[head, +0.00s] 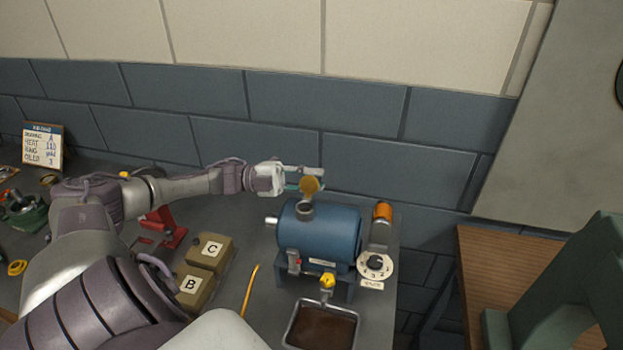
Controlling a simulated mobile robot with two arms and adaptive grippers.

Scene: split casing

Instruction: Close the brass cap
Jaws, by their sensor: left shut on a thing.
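The brass cap (309,187) stands tilted up above the short round neck (305,208) on top of a blue cylindrical tank (330,236). The opening of the neck shows dark below the cap. My left gripper (305,180) comes in from the left and is shut on the brass cap, at its upper part. The fingers partly hide the top of the cap. I cannot see any hinge clearly. My right gripper is not in view.
A tray of dark liquid (322,328) sits below the yellow tap (327,280). A dial (375,265) and an orange-topped cylinder (382,212) stand right of the tank. Boxes B (190,286) and C (211,250), a red clamp (163,228) and a yellow stick (249,290) lie left.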

